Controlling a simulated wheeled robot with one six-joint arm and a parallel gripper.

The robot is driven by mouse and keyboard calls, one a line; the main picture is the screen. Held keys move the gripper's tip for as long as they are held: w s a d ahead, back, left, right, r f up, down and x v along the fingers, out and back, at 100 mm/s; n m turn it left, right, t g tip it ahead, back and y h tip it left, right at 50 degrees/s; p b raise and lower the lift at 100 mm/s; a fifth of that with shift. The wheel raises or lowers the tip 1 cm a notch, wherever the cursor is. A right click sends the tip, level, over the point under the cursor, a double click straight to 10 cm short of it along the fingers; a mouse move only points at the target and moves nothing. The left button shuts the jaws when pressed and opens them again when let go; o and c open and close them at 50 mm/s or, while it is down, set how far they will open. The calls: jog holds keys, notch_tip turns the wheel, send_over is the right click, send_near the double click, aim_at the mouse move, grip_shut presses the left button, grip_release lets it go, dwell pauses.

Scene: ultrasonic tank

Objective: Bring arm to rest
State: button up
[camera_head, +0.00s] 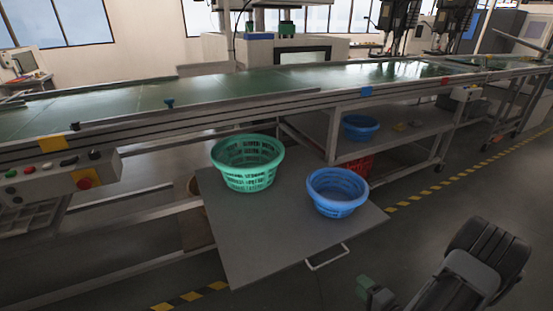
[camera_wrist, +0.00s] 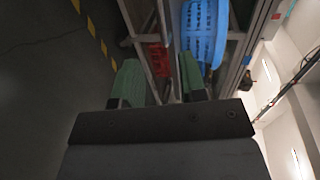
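My arm (camera_head: 480,265) is at the lower right of the head view, bent low over the floor and apart from the cart. My gripper (camera_wrist: 158,62) shows in the wrist view with its two green fingers spread and nothing between them. In the head view only a small green part of my gripper (camera_head: 364,284) shows, right of the cart's front corner.
A grey cart (camera_head: 270,240) bears a green basket (camera_head: 247,165) and a blue basket (camera_head: 337,193). Behind runs a long conveyor (camera_head: 130,100). Another blue basket (camera_head: 359,127) sits on its lower shelf, near a red crate (camera_head: 358,167). Floor at right is clear.

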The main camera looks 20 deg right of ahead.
jog(key=s+d+f+n+g+h, duration=0.2)
jog(key=s+f+n+g, duration=0.1)
jog(key=f+g, duration=0.3)
jog(key=s+d+n+g+h+p, duration=0.2)
jog(key=s+d+g, duration=0.2)
jog(key=w+a+r+n+g+p, duration=0.1)
jog(key=a+r+n+g+p, duration=0.25)
jog(key=r, duration=1.05)
jog(key=w+a+r+n+g+p, duration=0.1)
jog(key=w+a+r+g+p, duration=0.15)
jog(key=a+r+p, duration=0.7)
jog(key=a+r+n+t+p, duration=0.1)
jog(key=a+r, duration=0.3)
jog(key=r, duration=0.5)
jog(key=w+a+r+n+t+p, duration=0.1)
jog(key=a+r+n+p, duration=0.2)
jog(key=r, duration=0.7)
jog(key=w+a+r+n+t+y+p, duration=0.1)
jog(key=a+r+n+t+p, duration=0.1)
jog(key=a+r, duration=0.5)
notch_tip(320, 180, up, 3)
jog(key=shift+w+a+p, duration=0.15)
jog(key=shift+p, duration=0.5)
